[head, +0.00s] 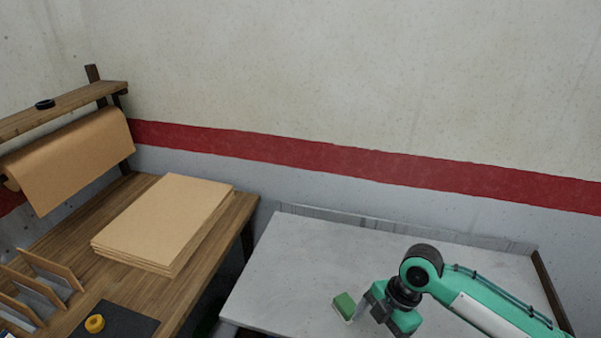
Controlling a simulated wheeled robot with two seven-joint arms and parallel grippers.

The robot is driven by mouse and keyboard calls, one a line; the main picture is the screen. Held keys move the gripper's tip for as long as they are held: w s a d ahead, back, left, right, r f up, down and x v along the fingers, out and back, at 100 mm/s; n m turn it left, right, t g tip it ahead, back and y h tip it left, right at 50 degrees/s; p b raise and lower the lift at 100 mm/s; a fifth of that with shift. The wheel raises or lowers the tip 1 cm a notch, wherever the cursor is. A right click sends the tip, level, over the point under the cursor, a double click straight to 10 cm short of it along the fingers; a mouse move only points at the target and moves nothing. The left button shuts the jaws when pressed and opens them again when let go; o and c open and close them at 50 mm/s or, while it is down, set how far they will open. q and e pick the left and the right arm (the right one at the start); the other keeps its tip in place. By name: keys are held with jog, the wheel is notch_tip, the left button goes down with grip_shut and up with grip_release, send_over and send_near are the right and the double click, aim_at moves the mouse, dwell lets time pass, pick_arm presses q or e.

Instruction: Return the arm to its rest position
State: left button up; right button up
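My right arm comes in from the lower right, teal with a black wrist. Its gripper (369,305) is low over the grey table, near the bottom edge of the head view. A small green block (344,304) with a pale lower part is just left of the gripper. I cannot tell whether the gripper touches it, or whether the fingers are open or shut. My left arm and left gripper are not in view.
The grey table (290,260) has a low back lip and is mostly clear. To the left, a wooden bench (215,262) bears a stack of cardboard sheets (165,220), a yellow tape roll (95,323) and upright dividers. A brown paper roll (70,155) hangs under a shelf.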

jog(key=s+a+f+m+t+y, duration=0.1)
jog(key=s+a+f+m+t, duration=0.35)
jog(key=s+m, duration=0.35)
jog(key=s+d+f+m+h, duration=0.2)
jog(key=s+d+m+h, duration=0.3)
jog(key=s+d+m, duration=0.6)
notch_tip(320, 180, down, 32)
jog(key=w+r+m, duration=0.1)
jog(key=w+m, duration=0.1)
jog(key=s+d+f+g, duration=0.1)
jog(key=s+d+f, duration=0.1)
jog(key=s+f, duration=0.7)
jog(key=s+d+f, duration=0.2)
jog(key=s+f, duration=0.8)
jog(key=shift+s+f+g, duration=0.25)
jog(key=shift+f+g, duration=0.1)
jog(key=shift+f, duration=0.05)
